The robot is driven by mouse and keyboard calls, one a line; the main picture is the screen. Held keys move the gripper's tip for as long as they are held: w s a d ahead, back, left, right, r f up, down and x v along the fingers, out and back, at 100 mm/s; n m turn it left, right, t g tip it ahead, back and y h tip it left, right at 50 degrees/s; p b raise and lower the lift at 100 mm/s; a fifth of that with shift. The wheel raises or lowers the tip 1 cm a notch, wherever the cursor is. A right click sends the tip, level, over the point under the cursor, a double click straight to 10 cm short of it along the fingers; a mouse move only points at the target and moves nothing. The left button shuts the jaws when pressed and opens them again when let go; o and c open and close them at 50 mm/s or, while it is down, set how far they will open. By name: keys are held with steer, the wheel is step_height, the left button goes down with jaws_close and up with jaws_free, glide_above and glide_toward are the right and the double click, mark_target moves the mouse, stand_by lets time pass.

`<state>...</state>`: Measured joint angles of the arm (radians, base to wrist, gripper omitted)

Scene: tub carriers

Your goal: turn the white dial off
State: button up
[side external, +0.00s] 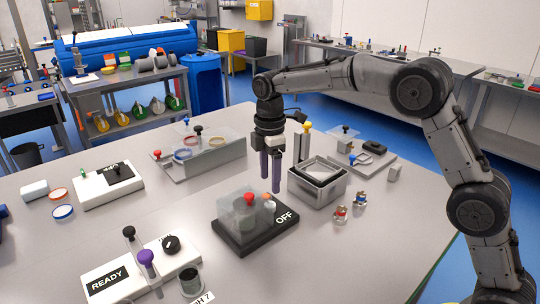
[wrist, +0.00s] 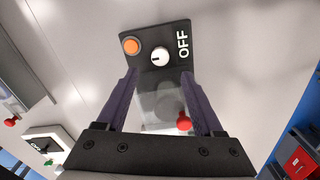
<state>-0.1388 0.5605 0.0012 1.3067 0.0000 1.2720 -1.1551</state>
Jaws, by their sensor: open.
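The white dial (wrist: 160,57) sits on a black base plate (wrist: 187,72) beside an orange button (wrist: 131,46) and white OFF lettering (wrist: 183,43). A small dark mark shows on the dial; I cannot tell its setting. In the side view the dial (side external: 270,206) is small, next to the clear cover (side external: 236,212), which has a red knob (side external: 249,198). The cover stands on the plate's other part, apart from the dial. My gripper (side external: 270,184) is open and points down above the dial end of the plate. In the wrist view its fingers (wrist: 160,74) straddle the dial's near side, touching nothing visible.
A metal tub (side external: 318,188) stands right of my gripper. The READY box (side external: 140,275) with a purple-knobbed post (side external: 147,258) is front left. Small valves (side external: 341,213) lie right. The front right table is clear.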

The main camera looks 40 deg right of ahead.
step_height(320, 180, up, 6)
steer(key=shift+r, duration=0.2)
steer(key=s+d+r+t, duration=0.25)
steer(key=s+r, duration=0.35)
steer(key=r, duration=0.3)
steer(key=s+d+r+m+t, duration=0.1)
steer(key=s+r+m, duration=0.1)
steer(key=s, duration=0.4)
steer(key=s+d+r+m, duration=0.1)
steer(key=s+d+r, duration=0.1)
steer(key=s, duration=0.4)
steer(key=s+d+f+m+t, duration=0.1)
steer(key=s+f+m+t, duration=0.1)
steer(key=s+f+m, duration=0.9)
steer(key=s+f, duration=0.3)
steer(key=s, duration=0.1)
steer(key=shift+s+d+m, duration=0.25)
steer(key=shift+s+m, duration=0.15)
